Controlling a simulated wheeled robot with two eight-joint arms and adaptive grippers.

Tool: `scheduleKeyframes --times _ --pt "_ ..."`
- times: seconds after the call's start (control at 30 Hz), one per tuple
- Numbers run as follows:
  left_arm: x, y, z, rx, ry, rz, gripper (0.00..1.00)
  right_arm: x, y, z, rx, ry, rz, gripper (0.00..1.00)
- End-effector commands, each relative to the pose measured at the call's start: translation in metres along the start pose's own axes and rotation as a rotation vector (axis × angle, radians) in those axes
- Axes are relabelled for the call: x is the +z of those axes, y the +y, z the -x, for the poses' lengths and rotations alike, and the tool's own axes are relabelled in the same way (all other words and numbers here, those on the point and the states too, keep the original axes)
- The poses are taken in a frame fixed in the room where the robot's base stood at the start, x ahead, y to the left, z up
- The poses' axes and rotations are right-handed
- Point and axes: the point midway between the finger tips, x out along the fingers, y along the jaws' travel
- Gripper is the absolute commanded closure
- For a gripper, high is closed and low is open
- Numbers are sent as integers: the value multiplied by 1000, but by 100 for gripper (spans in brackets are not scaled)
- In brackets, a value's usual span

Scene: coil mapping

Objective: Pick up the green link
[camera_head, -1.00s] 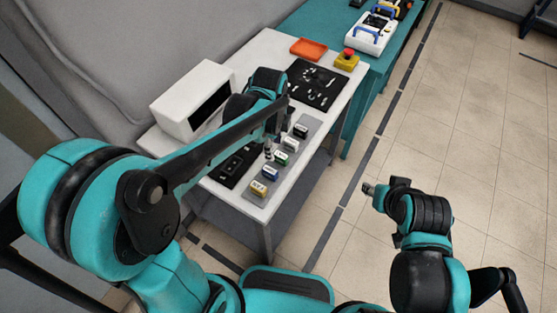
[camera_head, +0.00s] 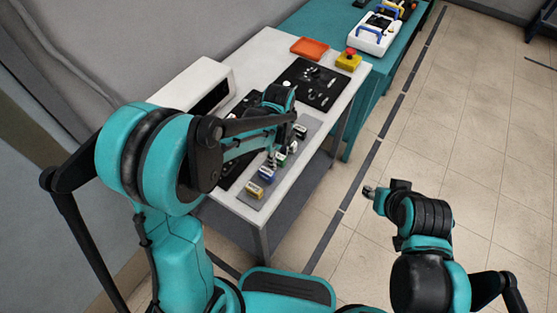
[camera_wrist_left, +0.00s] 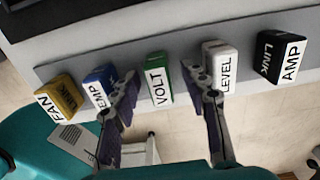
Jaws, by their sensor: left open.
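The green link (camera_wrist_left: 158,80), labelled VOLT, sits in the middle of a row of coloured links on a grey strip. In the head view the green link (camera_head: 281,159) is partly covered by my left arm. My left gripper (camera_wrist_left: 160,70) is open, with one finger on each side of the green link and gaps between. Its left finger is by the blue link (camera_wrist_left: 98,80), and its right finger overlaps the white LEVEL link (camera_wrist_left: 220,55) in the picture. My right gripper (camera_head: 370,191) is over the floor, away from the table; its jaws are too small to judge.
A yellow FAN link (camera_wrist_left: 62,95) and a black AMP link (camera_wrist_left: 278,52) end the row. The white table (camera_head: 262,50) also holds a white box (camera_head: 215,72), a black board (camera_head: 325,85), an orange tray (camera_head: 309,47) and a red-topped yellow button box (camera_head: 348,60).

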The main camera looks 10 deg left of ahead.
Motion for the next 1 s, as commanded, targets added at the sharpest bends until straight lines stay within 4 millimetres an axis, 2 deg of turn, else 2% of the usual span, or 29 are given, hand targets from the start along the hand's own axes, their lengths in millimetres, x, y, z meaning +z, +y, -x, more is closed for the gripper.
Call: scheduleKeyframes --times 0.07,0.23,0.67,0.77,0.93,1.0 --pt "0 0 1 0 0 0 55 -1 0 1 0 0 0 60" --pt "0 0 1 0 0 0 100 -1 0 1 0 0 0 60" --pt "0 0 5 0 0 0 100 -2 0 2 0 0 0 60" --pt "0 0 14 0 0 0 100 -4 0 6 0 0 0 60" --pt "0 0 44 0 0 0 100 -12 0 17 0 0 0 60" --pt "-8 11 53 0 0 -2 100 -15 0 21 0 0 0 60"
